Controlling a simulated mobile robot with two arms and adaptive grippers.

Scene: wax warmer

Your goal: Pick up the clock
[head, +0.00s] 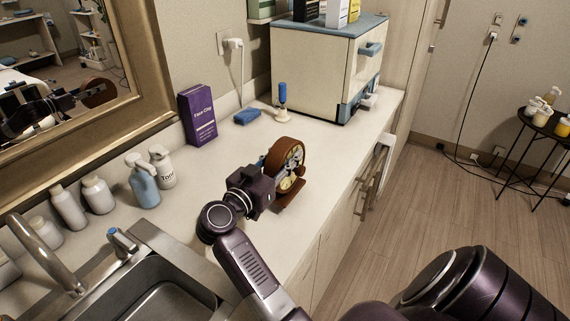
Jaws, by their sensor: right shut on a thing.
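The clock (292,165) is a round brown wooden clock with a pale face. It is upright on or just above the white counter (325,155), near the front edge; I cannot tell whether its base touches the counter. My right gripper (268,180) is at the clock's left side and shut on it. The fingertips are mostly hidden by the gripper body and the clock. My left gripper does not show.
A cream cabinet with a blue top (312,72) stands behind the clock. A purple box (198,115), a blue sponge (247,116) and a blue-handled item (283,103) stand near the wall. Several bottles (143,182) and a sink (165,290) are at left.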

